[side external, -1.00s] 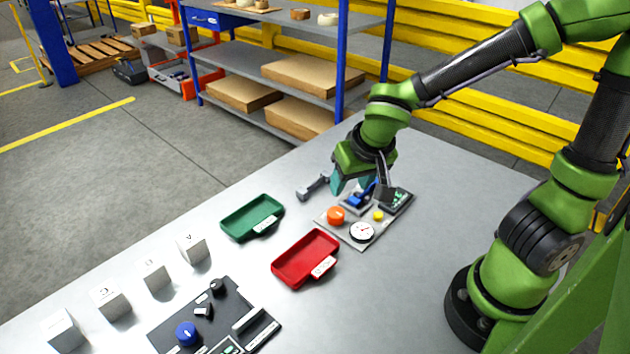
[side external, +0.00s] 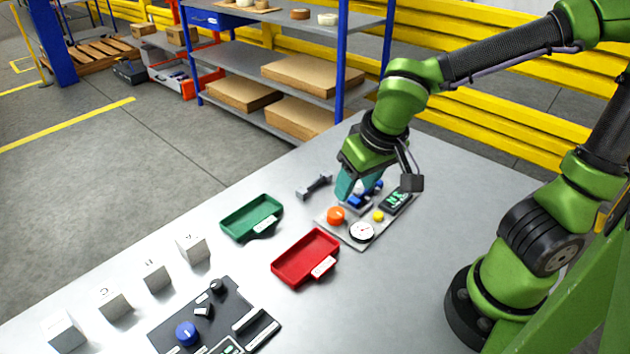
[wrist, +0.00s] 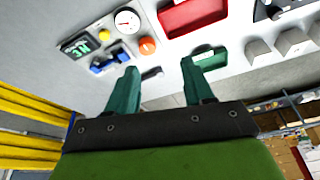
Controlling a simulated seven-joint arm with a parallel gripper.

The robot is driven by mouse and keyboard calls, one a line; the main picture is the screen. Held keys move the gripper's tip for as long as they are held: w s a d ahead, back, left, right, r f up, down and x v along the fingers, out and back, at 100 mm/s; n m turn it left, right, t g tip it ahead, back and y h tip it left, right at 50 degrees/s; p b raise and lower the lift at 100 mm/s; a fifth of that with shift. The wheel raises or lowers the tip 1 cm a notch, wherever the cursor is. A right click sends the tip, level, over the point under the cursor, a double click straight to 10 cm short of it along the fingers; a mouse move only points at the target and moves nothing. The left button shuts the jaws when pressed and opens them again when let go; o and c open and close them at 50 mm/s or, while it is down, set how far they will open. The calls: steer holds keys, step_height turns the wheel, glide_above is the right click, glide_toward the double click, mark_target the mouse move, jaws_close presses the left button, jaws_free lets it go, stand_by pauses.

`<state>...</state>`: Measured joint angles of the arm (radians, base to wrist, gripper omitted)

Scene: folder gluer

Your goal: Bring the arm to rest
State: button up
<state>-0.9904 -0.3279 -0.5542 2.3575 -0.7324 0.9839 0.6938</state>
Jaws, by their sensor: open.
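My gripper (side external: 354,190) is above the far end of the table, over the back edge of a grey instrument panel (side external: 350,236). In the wrist view my gripper (wrist: 163,80) has its two teal fingers apart with nothing between them. The panel carries an orange knob (side external: 336,215), a white dial gauge (side external: 361,232), a yellow button (side external: 378,216), a blue part (side external: 372,188) and a display with green characters (side external: 396,202). The fingers partly hide the blue part in the side view. I cannot tell from the side view whether the fingertips touch anything.
A green tray (side external: 252,217) and a red tray (side external: 305,258) lie left of the panel. A grey handle-like part (side external: 314,186) lies behind. Lettered blocks (side external: 193,248) and a dark panel (side external: 240,308) stand nearer the camera. The table's right part is clear.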

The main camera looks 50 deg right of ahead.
steer(key=s+d+r+m+t+y, duration=0.1)
steer(key=s+d+r+t+y, duration=0.1)
steer(key=r, duration=0.5)
steer(key=shift+s+d+t+y, duration=0.3)
steer(key=shift+s+d+t, duration=0.25)
steer(key=shift+s+t, duration=0.4)
